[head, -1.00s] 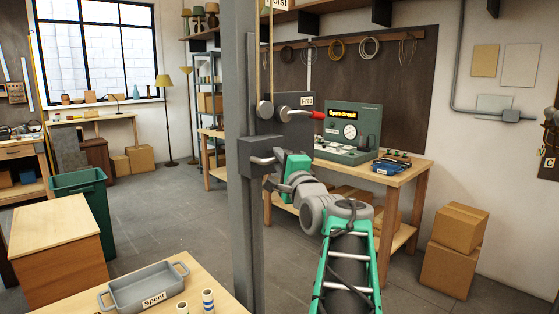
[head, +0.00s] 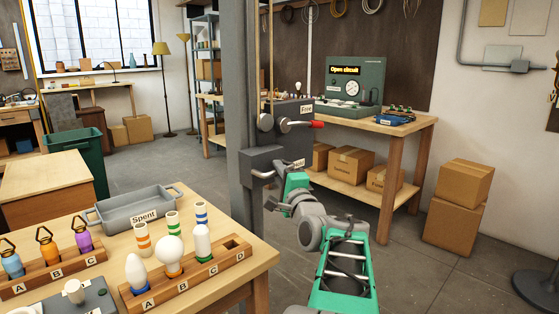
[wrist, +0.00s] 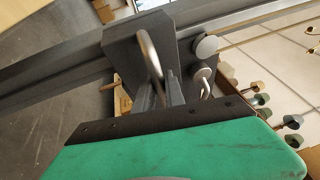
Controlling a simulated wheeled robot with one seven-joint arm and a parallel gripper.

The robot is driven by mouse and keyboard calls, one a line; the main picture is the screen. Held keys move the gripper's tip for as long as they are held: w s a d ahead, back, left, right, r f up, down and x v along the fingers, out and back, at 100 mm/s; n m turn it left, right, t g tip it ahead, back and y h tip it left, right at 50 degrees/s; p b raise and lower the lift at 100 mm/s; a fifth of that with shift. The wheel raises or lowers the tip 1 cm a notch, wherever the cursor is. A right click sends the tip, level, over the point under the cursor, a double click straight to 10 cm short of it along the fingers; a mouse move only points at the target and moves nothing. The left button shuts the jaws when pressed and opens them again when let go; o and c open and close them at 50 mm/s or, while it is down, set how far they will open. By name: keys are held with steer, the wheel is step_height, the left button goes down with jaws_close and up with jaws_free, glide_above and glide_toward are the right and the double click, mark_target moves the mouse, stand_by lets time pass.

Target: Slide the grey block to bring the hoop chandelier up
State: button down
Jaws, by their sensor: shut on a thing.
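The grey block (head: 258,160) sits on the tall grey post (head: 239,90), below a plate with a red-tipped lever (head: 302,124). A pale bar handle (head: 261,175) sticks out of the block's front. My gripper (head: 277,177) is at this handle and shut on it. The lever points right, just below the "Free" label (head: 306,108). The hoop chandelier is not in view.
A wooden table (head: 232,272) at the front left holds a grey "Spent" tray (head: 143,216), bulbs in a lettered rack and other small parts. A bench (head: 400,127) behind carries a green tester (head: 354,83) reading "Open circuit". Cartons (head: 452,228) stand right.

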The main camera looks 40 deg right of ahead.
step_height(320, 180, down, 8)
steer(key=b, duration=0.3)
steer(key=shift+b, duration=0.3)
steer(key=c, duration=1.4)
jaws_free()
steer(key=v, duration=0.7)
steer(key=shift+s+a+p, duration=0.15)
steer(key=shift+s+p, duration=0.2)
steer(key=shift+c, duration=0.2)
